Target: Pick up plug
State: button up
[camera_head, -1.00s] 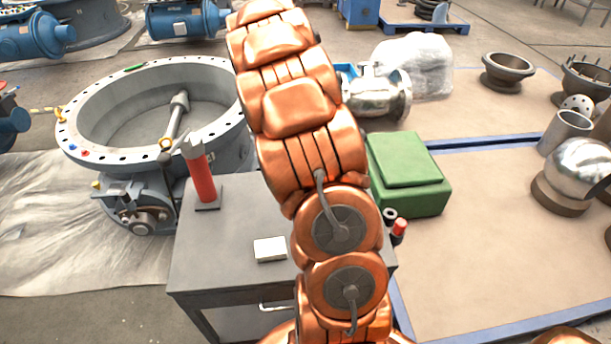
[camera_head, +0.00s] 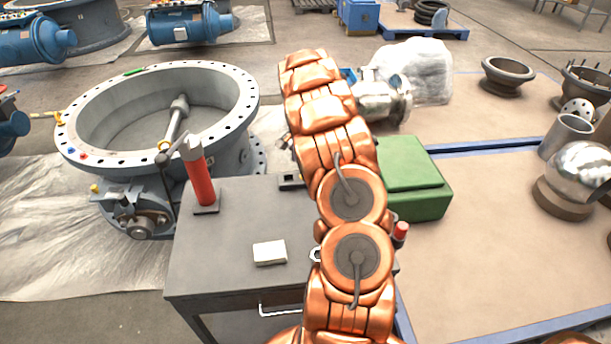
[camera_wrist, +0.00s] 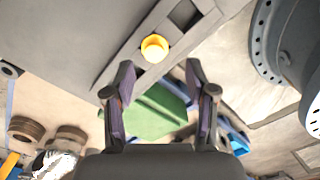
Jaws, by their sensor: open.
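In the wrist view, a round yellow piece (camera_wrist: 154,47), which looks like the plug, sits at a long grey slotted holder (camera_wrist: 180,38) on the grey table. My gripper (camera_wrist: 160,76) is open, with its two dark fingers spread. The yellow piece lies just beyond the fingertips, between their lines, and nothing is between the fingers. In the head view, part of the grey holder (camera_head: 290,181) shows beside my arm on the table. My arm hides the rest of it, and the yellow piece cannot be seen there.
The grey table (camera_head: 225,245) carries a red cylinder (camera_head: 201,182) on a stand and a small white block (camera_head: 269,252). A green box (camera_head: 415,175) is right of my arm. A large flanged valve ring (camera_head: 85,105) stands at the left. The table's front left is clear.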

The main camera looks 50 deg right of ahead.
jog(key=f, duration=0.3)
jog(key=f+p, duration=0.1)
jog(key=f, duration=0.1)
jog(key=shift+s+d, duration=0.15)
jog(key=shift+s, duration=0.25)
jog(key=c, duration=0.9)
jog(key=shift+r, duration=0.1)
